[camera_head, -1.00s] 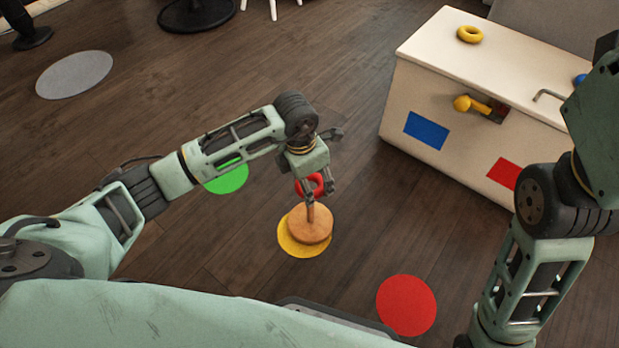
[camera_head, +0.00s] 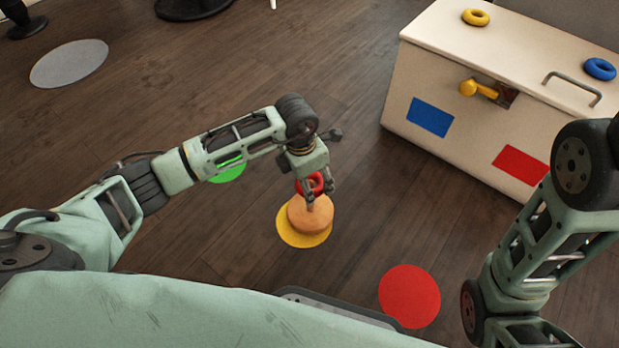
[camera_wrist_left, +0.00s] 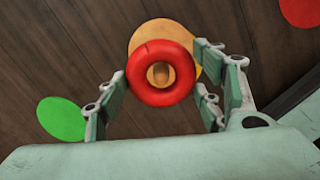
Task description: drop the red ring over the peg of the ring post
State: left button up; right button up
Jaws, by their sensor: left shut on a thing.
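My left gripper (camera_head: 318,192) is shut on the red ring (camera_head: 312,182), holding it above the ring post. The ring post has a round wooden base (camera_head: 311,216) and a short upright peg (camera_head: 310,204); it stands on the yellow floor disc (camera_head: 291,239). In the head view the ring appears above the peg's top. My right gripper is out of view; only its arm shows.
A white chest (camera_head: 460,70) stands at the right, with a yellow ring (camera_head: 476,17) and a blue ring (camera_head: 599,69) on its lid. Green (camera_head: 228,174), red (camera_head: 410,296) and grey (camera_head: 69,63) discs lie flat on the floor. The floor around the post is clear.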

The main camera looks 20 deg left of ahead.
pick_arm(q)
jog(key=shift+c, duration=0.2)
jog(key=o, duration=1.2)
jog(key=shift+r, duration=0.35)
jog(key=r, duration=0.7)
jog(key=s+a+r, duration=0.1)
jog(key=r, duration=0.3)
jog(key=shift+r, duration=0.1)
